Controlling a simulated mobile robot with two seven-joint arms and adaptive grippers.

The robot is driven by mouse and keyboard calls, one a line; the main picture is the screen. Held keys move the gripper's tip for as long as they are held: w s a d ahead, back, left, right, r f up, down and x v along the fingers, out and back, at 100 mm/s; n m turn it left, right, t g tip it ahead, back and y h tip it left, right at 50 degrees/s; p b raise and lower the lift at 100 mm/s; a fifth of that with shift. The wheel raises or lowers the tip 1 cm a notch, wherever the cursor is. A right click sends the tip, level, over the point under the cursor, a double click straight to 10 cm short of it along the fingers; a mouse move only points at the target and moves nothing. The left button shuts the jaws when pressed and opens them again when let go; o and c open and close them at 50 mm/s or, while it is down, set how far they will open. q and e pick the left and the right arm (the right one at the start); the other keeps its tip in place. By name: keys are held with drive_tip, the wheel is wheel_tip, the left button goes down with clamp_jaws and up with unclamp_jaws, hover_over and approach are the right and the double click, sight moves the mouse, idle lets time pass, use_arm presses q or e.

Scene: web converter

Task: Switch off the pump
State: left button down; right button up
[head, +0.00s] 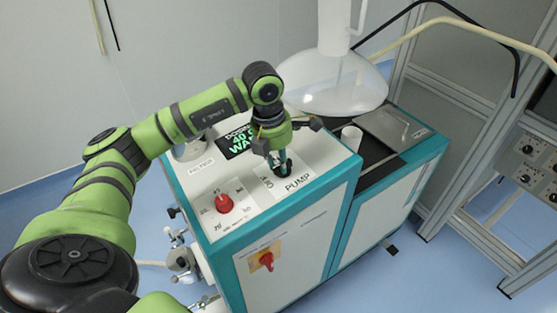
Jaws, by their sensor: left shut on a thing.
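The machine (305,208) is a white cabinet with teal edges. A label reading "PUMP" (297,183) is on its top panel. My left gripper (280,168) points down at the panel just behind and left of this label. It is shut on the pump switch, which its fingers largely hide, so I cannot read the switch position. My right gripper is not in view.
A red knob (223,203) with a printed dial sits left on the same panel. A display (238,142) is behind my wrist. A red-and-yellow switch (265,261) is on the front face.

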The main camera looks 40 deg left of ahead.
sight(272, 178)
use_arm(q)
drive_tip(key=c, duration=1.1)
unclamp_jaws()
drive_tip(key=shift+r, duration=0.15)
drive_tip(key=r, duration=0.4)
drive_tip(key=s+r, duration=0.1)
drive_tip(key=r, duration=0.6)
drive_tip(key=shift+s+a+r, duration=0.35)
drive_tip(key=shift+s+a, duration=0.05)
drive_tip(key=shift+f, duration=0.1)
